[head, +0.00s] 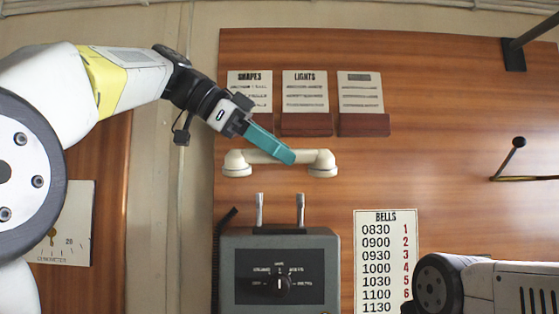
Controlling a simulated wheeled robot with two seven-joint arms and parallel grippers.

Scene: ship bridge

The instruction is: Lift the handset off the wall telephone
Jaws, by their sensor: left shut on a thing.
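The cream handset (318,163) is held level above the wall telephone (321,240), clear of its two upright metal cradle prongs (300,208). My left gripper (284,154), with teal fingers, comes in from the upper left and is shut on the middle of the handset's bar. The fingers hide part of the bar. The telephone is a grey box with a round dial knob and a black cord at its left edge. My right arm (480,285) shows at the lower right; its gripper is out of view.
Three cards (304,92) in wooden holders are on the wood panel just above the handset. A bells timetable (386,250) hangs right of the telephone. A dark bracket (514,55) and a knobbed rod (519,143) project at the right. The panel right of the handset is clear.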

